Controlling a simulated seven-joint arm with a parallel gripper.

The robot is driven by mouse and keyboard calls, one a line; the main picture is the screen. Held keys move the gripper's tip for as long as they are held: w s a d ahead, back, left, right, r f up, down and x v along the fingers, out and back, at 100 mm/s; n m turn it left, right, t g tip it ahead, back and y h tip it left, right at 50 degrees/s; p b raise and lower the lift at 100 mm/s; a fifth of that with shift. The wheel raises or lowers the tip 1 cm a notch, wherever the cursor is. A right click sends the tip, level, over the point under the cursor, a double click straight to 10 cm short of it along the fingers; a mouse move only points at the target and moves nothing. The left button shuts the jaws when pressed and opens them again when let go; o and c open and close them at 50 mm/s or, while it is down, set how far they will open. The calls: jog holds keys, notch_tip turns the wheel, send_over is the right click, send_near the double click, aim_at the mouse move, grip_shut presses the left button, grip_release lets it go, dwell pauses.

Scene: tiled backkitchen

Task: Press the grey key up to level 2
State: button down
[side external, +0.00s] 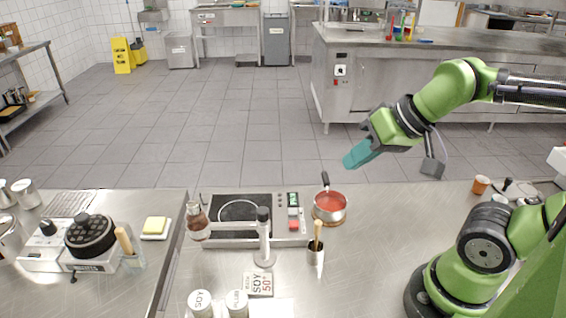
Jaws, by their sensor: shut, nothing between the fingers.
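A hob with a dark glass top (225,212) sits on the steel counter. On its right side is a narrow control strip with a small dark green display (293,198). The level on the display is too small to read. My gripper (347,163), with teal fingers, is shut and empty. It hangs in the air above and to the right of the control strip, apart from it.
A pan of red sauce (330,206) stands just right of the keys, its dark handle pointing up. The counter right of the pan is mostly clear.

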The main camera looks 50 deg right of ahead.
jog(key=m+g+y, duration=0.2)
jog(key=m+y, duration=0.4)
jog(key=m, duration=0.6)
send_over(297, 211)
notch_tip(297, 211, down, 10)
jog(key=shift+f, duration=0.1)
jog(key=shift+f, duration=0.1)
jog(key=shift+f, duration=4.35)
